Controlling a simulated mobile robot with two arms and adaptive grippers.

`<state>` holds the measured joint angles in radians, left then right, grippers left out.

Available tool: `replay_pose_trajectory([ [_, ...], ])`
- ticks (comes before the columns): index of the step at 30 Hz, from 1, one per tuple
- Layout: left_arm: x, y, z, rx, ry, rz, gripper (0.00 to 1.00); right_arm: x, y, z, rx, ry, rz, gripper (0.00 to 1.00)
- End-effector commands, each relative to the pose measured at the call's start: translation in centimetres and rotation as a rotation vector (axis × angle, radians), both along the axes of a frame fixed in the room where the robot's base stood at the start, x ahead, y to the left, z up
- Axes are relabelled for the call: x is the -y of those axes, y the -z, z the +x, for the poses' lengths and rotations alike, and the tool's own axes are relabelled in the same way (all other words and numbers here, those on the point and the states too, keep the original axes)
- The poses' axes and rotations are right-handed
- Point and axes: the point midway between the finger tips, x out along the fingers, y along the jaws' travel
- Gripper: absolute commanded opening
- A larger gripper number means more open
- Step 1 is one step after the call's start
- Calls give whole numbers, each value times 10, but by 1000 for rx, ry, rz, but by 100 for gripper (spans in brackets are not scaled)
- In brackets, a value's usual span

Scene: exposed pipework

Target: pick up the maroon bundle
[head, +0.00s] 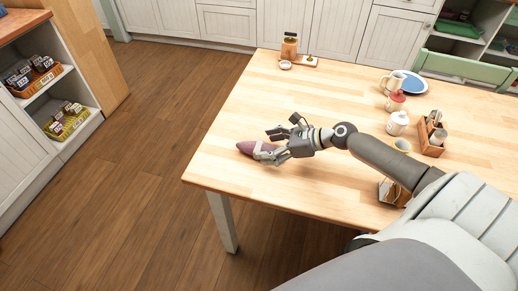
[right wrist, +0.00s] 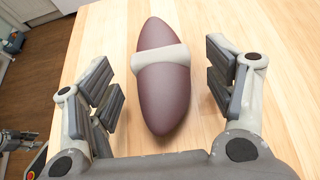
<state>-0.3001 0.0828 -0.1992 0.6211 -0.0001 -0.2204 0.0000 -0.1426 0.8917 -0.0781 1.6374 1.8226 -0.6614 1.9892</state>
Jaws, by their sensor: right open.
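The maroon bundle (head: 245,147) is a spindle-shaped thing with a pale band around its middle. It lies on the wooden table (head: 240,110) near the left front part. In the right wrist view the bundle (right wrist: 161,95) lies lengthwise between the open fingers, with a gap on each side. My right gripper (head: 270,143) is open at the bundle and partly covers it in the head view; in the right wrist view the gripper (right wrist: 163,90) holds nothing. My left gripper is not in the head view.
A jar (head: 289,46) on a small board stands at the far edge. Mugs, a blue plate (head: 413,84) and a wooden caddy (head: 430,136) stand at the right. A green chair (head: 465,68) is behind. The table's left part is clear.

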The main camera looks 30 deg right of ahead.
Motion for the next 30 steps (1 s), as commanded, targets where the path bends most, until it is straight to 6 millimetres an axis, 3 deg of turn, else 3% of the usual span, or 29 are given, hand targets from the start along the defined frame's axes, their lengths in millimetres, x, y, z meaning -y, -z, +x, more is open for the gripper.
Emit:
replay_pose_trajectory([
  [6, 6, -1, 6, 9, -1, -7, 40, -14, 10, 16, 1, 1, 0, 75],
  [14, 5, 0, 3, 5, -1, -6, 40, -15, 12, 17, 0, 0, 0, 75],
  [26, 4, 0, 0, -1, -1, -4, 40, -15, 12, 17, 1, 0, -1, 26],
  [30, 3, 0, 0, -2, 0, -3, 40, -15, 12, 17, 1, 0, -1, 26],
])
